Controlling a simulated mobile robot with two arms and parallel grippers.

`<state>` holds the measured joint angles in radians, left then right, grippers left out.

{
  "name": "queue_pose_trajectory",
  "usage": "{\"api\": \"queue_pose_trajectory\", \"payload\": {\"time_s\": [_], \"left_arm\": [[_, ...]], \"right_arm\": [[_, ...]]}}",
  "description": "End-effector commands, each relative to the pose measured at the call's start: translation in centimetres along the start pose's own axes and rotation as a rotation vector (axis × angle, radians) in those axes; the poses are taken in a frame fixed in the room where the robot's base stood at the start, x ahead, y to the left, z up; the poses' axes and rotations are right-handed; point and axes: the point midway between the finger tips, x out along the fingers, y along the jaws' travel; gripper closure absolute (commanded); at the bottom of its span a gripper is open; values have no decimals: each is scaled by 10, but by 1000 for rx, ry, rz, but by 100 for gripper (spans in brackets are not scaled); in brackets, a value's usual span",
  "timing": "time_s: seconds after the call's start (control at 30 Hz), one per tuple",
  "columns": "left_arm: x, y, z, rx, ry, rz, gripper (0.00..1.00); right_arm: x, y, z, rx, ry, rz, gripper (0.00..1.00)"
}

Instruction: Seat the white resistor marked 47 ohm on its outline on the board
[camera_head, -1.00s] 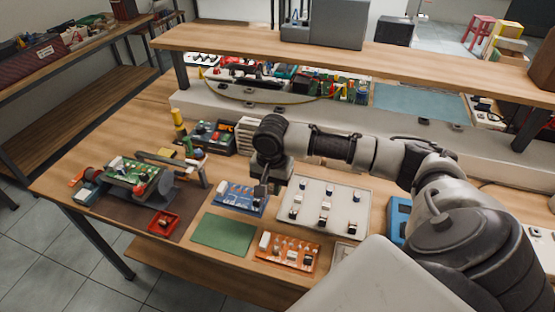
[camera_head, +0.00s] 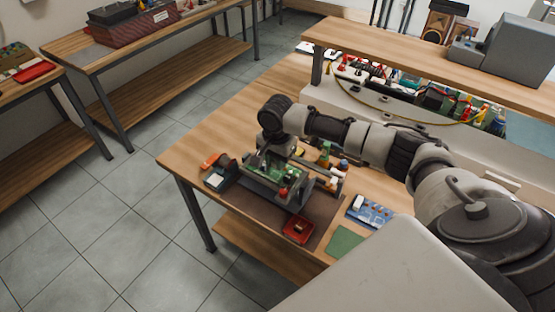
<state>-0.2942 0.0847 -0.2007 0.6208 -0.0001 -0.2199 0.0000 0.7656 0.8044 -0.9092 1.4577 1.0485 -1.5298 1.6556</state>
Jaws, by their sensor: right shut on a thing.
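The green circuit board (camera_head: 291,181) sits in a dark holder on the brown mat, at the left part of the bench. My right gripper (camera_head: 261,164) is over the left end of the board, pointing down. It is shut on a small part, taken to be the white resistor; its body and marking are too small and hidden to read. I cannot tell whether the part touches the board. The outline on the board cannot be made out. My left gripper is not in view.
A red tray (camera_head: 298,229) stands in front of the holder. A blue board with parts (camera_head: 369,212) and a green mat (camera_head: 344,243) lie to the right. Bottles (camera_head: 325,154) stand behind the board. A raised shelf (camera_head: 430,66) spans the back.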

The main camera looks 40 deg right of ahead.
Motion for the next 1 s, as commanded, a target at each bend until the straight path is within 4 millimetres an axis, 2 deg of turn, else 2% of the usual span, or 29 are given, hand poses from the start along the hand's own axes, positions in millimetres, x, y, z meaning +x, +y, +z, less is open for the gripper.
{"api": "queue_pose_trajectory", "payload": {"time_s": [0.27,0.67,0.73,1.0], "left_arm": [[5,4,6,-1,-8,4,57],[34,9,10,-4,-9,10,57],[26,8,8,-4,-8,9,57],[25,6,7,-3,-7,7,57]], "right_arm": [[5,-1,-1,3,1,1,98],[25,0,-1,3,3,1,98],[26,0,0,4,0,2,98],[34,-1,0,3,1,1,98]]}}
